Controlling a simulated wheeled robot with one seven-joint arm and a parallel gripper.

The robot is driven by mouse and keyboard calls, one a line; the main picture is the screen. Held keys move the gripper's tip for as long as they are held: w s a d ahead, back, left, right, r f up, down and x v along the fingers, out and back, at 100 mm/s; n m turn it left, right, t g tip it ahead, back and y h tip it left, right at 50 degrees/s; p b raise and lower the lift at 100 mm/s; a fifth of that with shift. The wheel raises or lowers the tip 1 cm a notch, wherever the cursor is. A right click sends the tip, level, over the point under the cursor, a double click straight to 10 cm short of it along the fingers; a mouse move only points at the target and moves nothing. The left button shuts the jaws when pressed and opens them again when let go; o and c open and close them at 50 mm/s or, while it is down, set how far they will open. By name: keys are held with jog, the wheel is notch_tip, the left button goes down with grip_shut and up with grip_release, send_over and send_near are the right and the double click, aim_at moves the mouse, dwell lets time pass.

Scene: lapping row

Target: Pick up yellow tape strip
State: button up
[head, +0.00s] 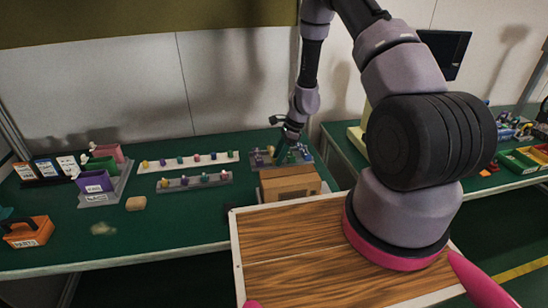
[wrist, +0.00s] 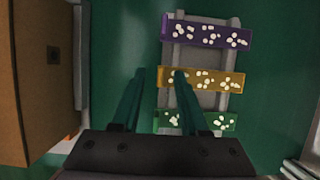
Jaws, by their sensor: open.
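The yellow tape strip (wrist: 215,80), with white blotches on it, lies across a grey rack (wrist: 209,55) in the wrist view, between a purple strip (wrist: 208,31) above and a green strip (wrist: 212,121) below. My gripper (wrist: 160,73) is open and empty. Its right finger overlaps the left part of the yellow strip in the picture, and its left finger is left of the strip. I cannot tell the height gap.
A cardboard box (head: 290,188) stands just in front of the strip area; its brown side (wrist: 25,80) is left in the wrist view. Two racks of coloured pieces (head: 190,163) lie to the left. Bins (head: 95,183) stand farther left.

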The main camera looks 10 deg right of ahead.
jog(key=shift+f, duration=0.1)
grip_shut()
